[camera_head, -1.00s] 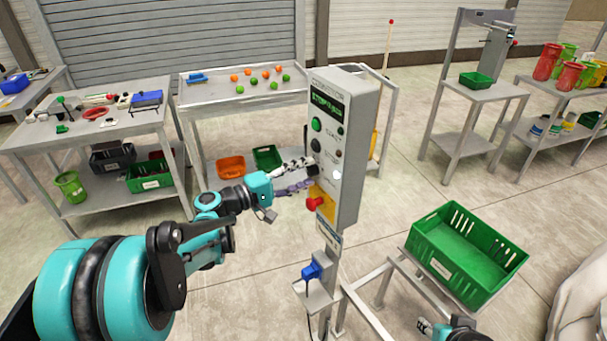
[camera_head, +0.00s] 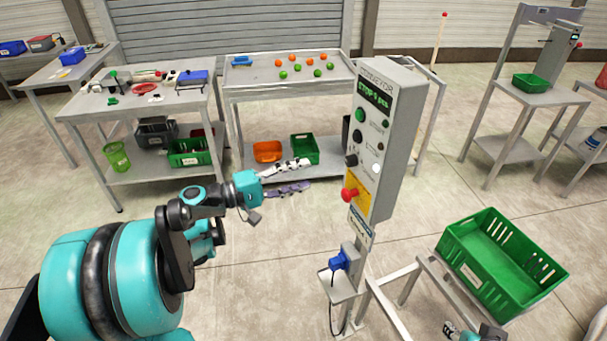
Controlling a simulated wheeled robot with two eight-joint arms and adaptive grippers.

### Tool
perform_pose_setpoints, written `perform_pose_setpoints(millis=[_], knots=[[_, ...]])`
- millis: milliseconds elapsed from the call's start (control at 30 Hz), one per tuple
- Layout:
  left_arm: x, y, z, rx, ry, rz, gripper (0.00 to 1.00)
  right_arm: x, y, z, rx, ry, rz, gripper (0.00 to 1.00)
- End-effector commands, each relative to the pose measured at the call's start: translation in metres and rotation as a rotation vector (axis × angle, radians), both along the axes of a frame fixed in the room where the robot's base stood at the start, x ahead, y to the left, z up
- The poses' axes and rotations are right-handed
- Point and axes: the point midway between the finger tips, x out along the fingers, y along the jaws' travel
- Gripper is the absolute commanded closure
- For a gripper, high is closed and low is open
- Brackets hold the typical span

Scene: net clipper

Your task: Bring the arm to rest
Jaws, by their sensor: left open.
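My left arm comes in from the left, teal and black. Its gripper (camera_head: 288,178) is open and empty, its two fingers pointing right. It is left of the grey control box (camera_head: 383,140), with a visible gap of floor between them. The box carries a lit display, several buttons and a red emergency knob (camera_head: 350,195) on a yellow plate. Only a small part of my right arm (camera_head: 478,333) shows at the bottom right edge; whether its gripper is open or shut is unclear.
A green crate (camera_head: 503,262) sits on a metal stand at the right. A blue device (camera_head: 338,261) rests on a small shelf on the box's post. Behind stand a table of tools (camera_head: 135,108) and a table (camera_head: 262,87) with orange and green balls. Open floor lies between.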

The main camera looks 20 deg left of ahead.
Motion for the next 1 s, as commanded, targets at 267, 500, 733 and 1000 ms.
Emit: perform_pose_setpoints(millis=[267, 500, 733, 1000], knots=[[0.000, 0.000, 0.000, 0.000, 0.000, 0.000, 0.52, 0.000, 0.000, 0.000, 0.000, 0.000, 0.000, 0.60], [-0.009, -0.046, -0.022, 0.157, 0.107, -0.031, 0.52, 0.000, 0.000, 0.000, 0.000, 0.000, 0.000, 0.60], [-0.073, -0.114, -0.089, 0.682, 0.282, -0.104, 0.52, 0.000, 0.000, 0.000, 0.000, 0.000, 0.000, 0.60], [-0.149, -0.102, -0.129, 1.321, 0.231, -0.159, 0.52, 0.000, 0.000, 0.000, 0.000, 0.000, 0.000, 0.60]])
